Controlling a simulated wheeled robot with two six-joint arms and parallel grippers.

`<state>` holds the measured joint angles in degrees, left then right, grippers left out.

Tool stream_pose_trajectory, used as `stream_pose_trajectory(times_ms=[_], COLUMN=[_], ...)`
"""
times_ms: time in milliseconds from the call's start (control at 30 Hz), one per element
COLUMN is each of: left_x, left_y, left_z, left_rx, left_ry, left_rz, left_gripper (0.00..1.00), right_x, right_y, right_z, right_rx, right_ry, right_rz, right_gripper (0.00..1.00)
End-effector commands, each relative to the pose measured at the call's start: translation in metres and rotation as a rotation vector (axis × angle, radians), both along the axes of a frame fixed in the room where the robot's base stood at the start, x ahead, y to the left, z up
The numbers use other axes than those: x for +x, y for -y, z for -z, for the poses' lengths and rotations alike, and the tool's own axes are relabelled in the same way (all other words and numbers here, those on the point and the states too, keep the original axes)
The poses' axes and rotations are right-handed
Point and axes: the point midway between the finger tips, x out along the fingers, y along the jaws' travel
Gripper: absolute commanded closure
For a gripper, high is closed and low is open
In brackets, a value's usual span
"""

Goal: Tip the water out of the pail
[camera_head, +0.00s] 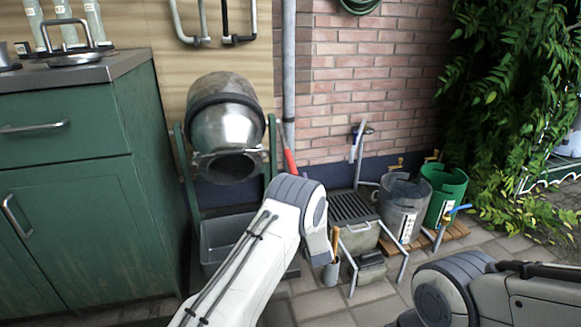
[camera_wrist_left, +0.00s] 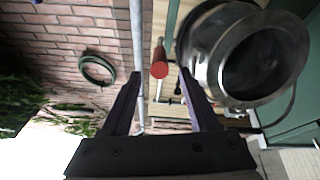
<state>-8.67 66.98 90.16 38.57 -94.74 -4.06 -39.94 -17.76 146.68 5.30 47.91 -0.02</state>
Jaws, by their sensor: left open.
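A metal drum (camera_head: 226,125) hangs tilted in a green stand, its dark mouth facing forward and down; it also shows at the right of the left wrist view (camera_wrist_left: 258,60). A red-ended handle (camera_head: 289,161) shows beside the drum, partly behind my left arm. In the left wrist view, the red end (camera_wrist_left: 159,68) lies ahead, between the open fingers of my left gripper (camera_wrist_left: 159,78), which is empty. In the head view my wrist hides this gripper. A grey metal pail (camera_head: 403,207) and a green pail (camera_head: 444,192) stand at the right. Water inside cannot be made out.
A grey trough (camera_head: 222,240) sits below the drum. A green cabinet (camera_head: 75,190) stands left. A slatted grate (camera_head: 353,208) and a small holder (camera_head: 331,272) are right of my left arm. My right arm is at lower right.

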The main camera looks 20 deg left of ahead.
Motion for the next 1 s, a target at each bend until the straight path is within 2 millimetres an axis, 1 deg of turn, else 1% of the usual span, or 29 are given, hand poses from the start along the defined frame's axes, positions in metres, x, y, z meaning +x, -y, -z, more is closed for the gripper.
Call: stream_pose_trajectory(times_ms=[33, 100, 200, 400, 567, 833, 867, 900, 967, 1000], left_x=[0.007, 0.018, 0.033, 0.055, 0.063, 0.064, 0.064, 0.064, 0.064, 0.064], left_y=[-0.006, -0.013, -0.023, -0.039, -0.045, -0.045, -0.045, -0.045, -0.045, -0.045], left_z=[-0.001, -0.005, -0.012, -0.024, -0.030, -0.032, -0.032, -0.032, -0.031, -0.031], left_rx=[0.000, -0.002, -0.001, -0.001, 0.000, 0.000, 0.000, 0.000, 0.001, 0.000], left_ry=[0.005, 0.005, 0.004, 0.001, -0.001, -0.003, -0.003, -0.003, -0.003, -0.002], left_rz=[-0.002, -0.002, -0.002, -0.001, -0.001, -0.001, -0.001, -0.001, 0.000, 0.000], left_gripper=[0.39, 0.39, 0.39, 0.39, 0.39, 0.39, 0.47, 0.62, 0.85, 1.00], right_x=[0.000, 0.000, 0.000, 0.000, 0.000, 0.000, 0.000, 0.000, 0.000, 0.000], right_y=[0.000, 0.000, 0.000, 0.000, 0.000, 0.000, 0.000, 0.000, 0.000, 0.000], right_z=[0.009, 0.016, 0.025, 0.037, 0.040, 0.039, 0.039, 0.039, 0.039, 0.039], right_rx=[0.000, 0.000, 0.000, 0.000, 0.000, 0.000, 0.000, 0.000, 0.000, 0.000], right_ry=[0.000, 0.000, 0.000, 0.000, 0.000, 0.000, 0.000, 0.000, 0.000, 0.000], right_rz=[0.000, 0.000, 0.000, 0.000, 0.000, 0.000, 0.000, 0.000, 0.000, 0.000], right_gripper=[1.00, 1.00, 1.00, 1.00, 1.00, 1.00, 1.00, 1.00, 1.00, 1.00])
